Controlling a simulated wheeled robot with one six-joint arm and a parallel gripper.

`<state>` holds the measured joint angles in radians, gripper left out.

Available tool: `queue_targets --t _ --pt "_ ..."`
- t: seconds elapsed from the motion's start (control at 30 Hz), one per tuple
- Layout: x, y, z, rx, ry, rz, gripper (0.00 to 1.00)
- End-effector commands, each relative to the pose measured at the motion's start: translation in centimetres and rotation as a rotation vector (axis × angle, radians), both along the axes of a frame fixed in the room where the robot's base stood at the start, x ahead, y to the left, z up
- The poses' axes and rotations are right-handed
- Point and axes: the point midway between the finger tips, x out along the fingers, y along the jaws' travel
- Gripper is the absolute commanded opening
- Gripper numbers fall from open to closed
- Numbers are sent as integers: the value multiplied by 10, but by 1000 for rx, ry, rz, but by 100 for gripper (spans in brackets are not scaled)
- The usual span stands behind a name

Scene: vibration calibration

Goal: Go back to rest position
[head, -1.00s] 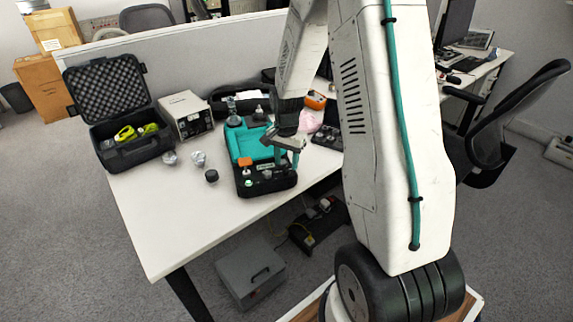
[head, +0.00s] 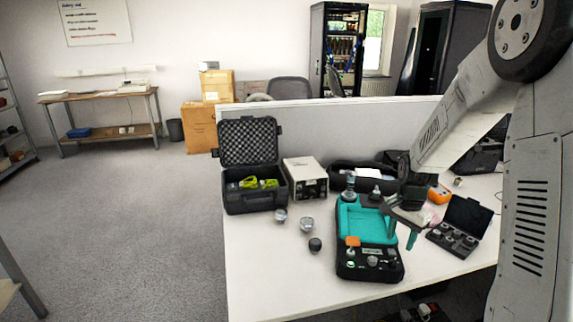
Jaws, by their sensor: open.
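My gripper (head: 402,236) hangs over the right side of the teal and black calibration device (head: 346,262) on the white table. Its two teal fingers are apart and nothing shows between them. My arm comes down to it from the upper right. The device has a teal tray area, an orange part (head: 352,241) and several knobs on its front panel. Whether the fingers touch the device cannot be told from this view.
On the white table (head: 262,290) are an open black case (head: 254,203), a beige instrument box (head: 305,178), several small round sensors (head: 306,225), an orange device (head: 438,194) and a small black case (head: 466,226). A low partition (head: 330,135) stands behind. Open carpet (head: 150,240) lies left.

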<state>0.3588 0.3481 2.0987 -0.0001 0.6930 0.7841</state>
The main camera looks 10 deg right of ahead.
Motion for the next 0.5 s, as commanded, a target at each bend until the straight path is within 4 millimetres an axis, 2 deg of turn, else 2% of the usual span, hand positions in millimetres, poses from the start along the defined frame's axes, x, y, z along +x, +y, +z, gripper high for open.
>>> queue_targets --t 0.1,0.17,0.2,0.5 --pt "-6 2 -1 11 28 66 44" --pt "-22 8 -5 35 78 132 44" --pt "-36 14 -2 51 108 187 44" --pt "-108 67 72 97 158 537 44"
